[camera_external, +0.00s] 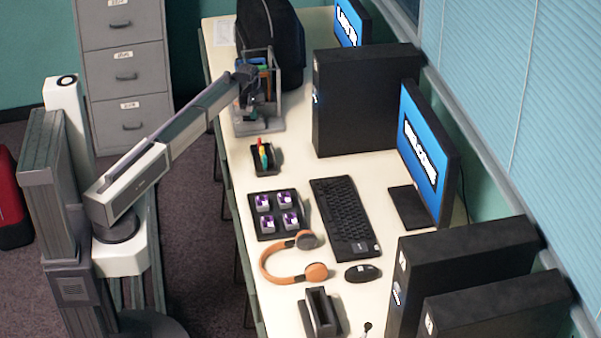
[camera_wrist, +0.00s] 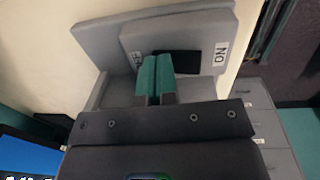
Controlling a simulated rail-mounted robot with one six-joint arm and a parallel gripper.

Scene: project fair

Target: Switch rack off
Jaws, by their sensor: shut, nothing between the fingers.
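The rack (camera_external: 274,62) is a grey frame holding colored items, standing on a grey base at the back of the table. In the wrist view, a grey panel (camera_wrist: 215,28) carries a black switch (camera_wrist: 187,62). An ON label (camera_wrist: 221,55) is on its right; an OFF label (camera_wrist: 136,59) on its left is partly hidden by my fingers. My gripper (camera_wrist: 157,60), with teal fingers, is shut and empty. Its tips overlap the switch's OFF side in the picture; I cannot tell whether they touch. In the external view my gripper (camera_external: 249,98) is at the rack's front left.
A black backpack (camera_external: 285,35) stands close behind the rack. A black computer tower (camera_external: 365,95) is to its right. A small black tray (camera_external: 266,165) with colored items is in front. The keyboard (camera_external: 343,215) and headphones (camera_external: 272,270) are farther forward.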

